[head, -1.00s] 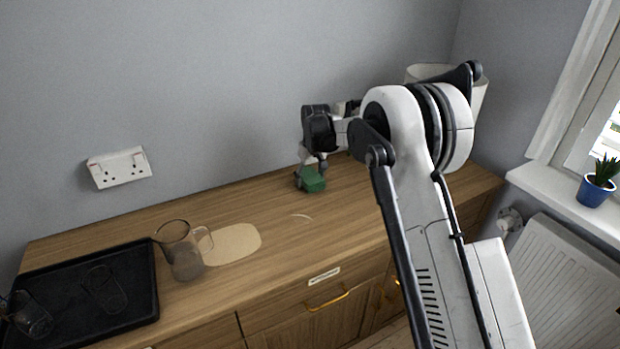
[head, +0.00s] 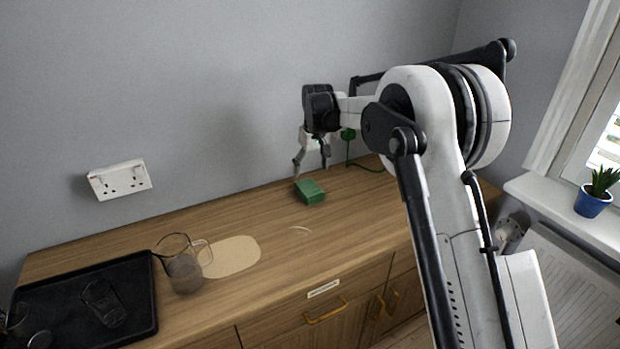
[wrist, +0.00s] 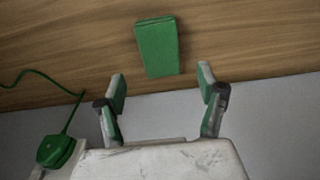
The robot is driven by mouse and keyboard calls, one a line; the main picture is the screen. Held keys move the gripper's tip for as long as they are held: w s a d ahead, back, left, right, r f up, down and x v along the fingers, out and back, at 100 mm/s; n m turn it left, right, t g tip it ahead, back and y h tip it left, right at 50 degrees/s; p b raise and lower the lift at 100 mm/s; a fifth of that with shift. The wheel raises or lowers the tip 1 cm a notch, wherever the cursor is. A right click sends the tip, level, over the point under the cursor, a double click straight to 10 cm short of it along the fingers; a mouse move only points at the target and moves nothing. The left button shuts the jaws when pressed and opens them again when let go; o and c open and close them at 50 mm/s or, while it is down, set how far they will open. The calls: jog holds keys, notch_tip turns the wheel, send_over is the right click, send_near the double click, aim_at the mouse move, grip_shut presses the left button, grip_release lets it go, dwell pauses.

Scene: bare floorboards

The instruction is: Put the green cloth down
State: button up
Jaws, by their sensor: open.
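The green cloth (head: 310,192) is a folded block lying on the wooden sideboard top, towards the back. It also shows in the wrist view (wrist: 158,47), beyond the fingertips. My gripper (head: 311,171) is open and empty above the cloth, with a gap between them. In the wrist view my gripper's two fingers (wrist: 161,84) are spread apart with nothing between them.
A glass jug (head: 181,265) stands beside a pale patch (head: 232,256) on the sideboard (head: 200,222). A black tray (head: 140,290) with glasses is at the left. A green plug and cable (wrist: 60,148) are near the wall. A potted plant (head: 594,193) stands on the windowsill.

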jog(key=s+d+r+m+t, duration=0.1)
jog(key=s+d+r, duration=0.6)
jog(key=s+r, duration=0.2)
jog(key=s+d+r+m+t, duration=0.1)
jog(key=s+d+r+m, duration=0.1)
jog(key=s+d+r, duration=0.65)
jog(key=s+d+r+m+t, duration=0.1)
jog(key=s+d, duration=0.1)
jog(key=s, duration=0.6)
jog(key=s+d+t, duration=0.1)
jog(key=s+d, duration=0.1)
jog(key=s, duration=0.6)
jog(key=s+d+f+m, duration=0.1)
jog(key=s+d+f, duration=0.1)
jog(key=s, duration=0.5)
jog(key=s+d+f+m+t, duration=0.1)
jog(key=s+d+f, duration=0.1)
jog(key=s+f, duration=0.3)
jog(key=shift+s+d+t+h, duration=0.3)
jog(key=shift+s+h, duration=0.1)
jog(key=shift+s, duration=0.8)
jog(key=shift+o, duration=0.6)
